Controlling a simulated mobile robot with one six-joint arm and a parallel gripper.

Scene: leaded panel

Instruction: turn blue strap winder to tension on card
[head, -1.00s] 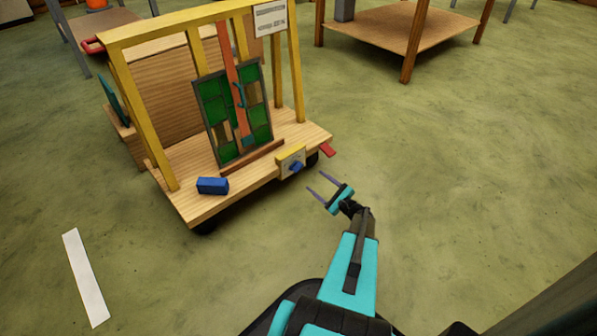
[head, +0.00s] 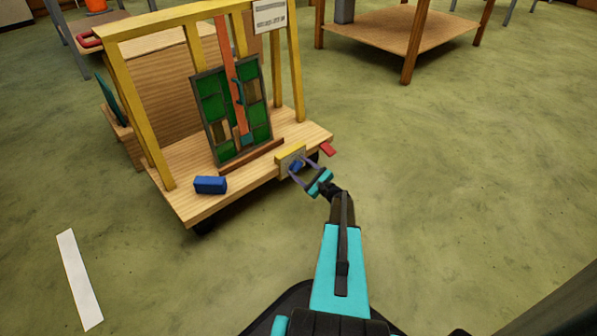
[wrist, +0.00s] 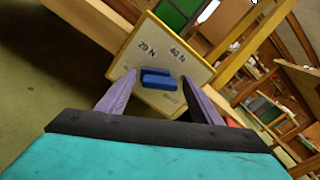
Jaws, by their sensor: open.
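The blue strap winder (wrist: 157,79) sits on a pale plate with a yellow edge, marked "20 N" and "40 N" (wrist: 163,51), on the cart's front edge. The winder also shows in the head view (head: 297,166), partly behind my gripper. My gripper (head: 300,171) is open, its two purple fingers pointing at the plate, one on either side of the winder. In the wrist view my gripper (wrist: 158,95) has the winder between and just beyond its fingertips; I cannot tell whether they touch it. An orange strap (head: 229,65) runs down over the green leaded panel (head: 211,108). A white card (head: 270,15) hangs on the frame's top right.
The wooden cart (head: 190,208) has yellow posts. A blue block (head: 210,185) lies on its deck, left of the plate. A red tab (head: 327,149) sticks out at the right corner.

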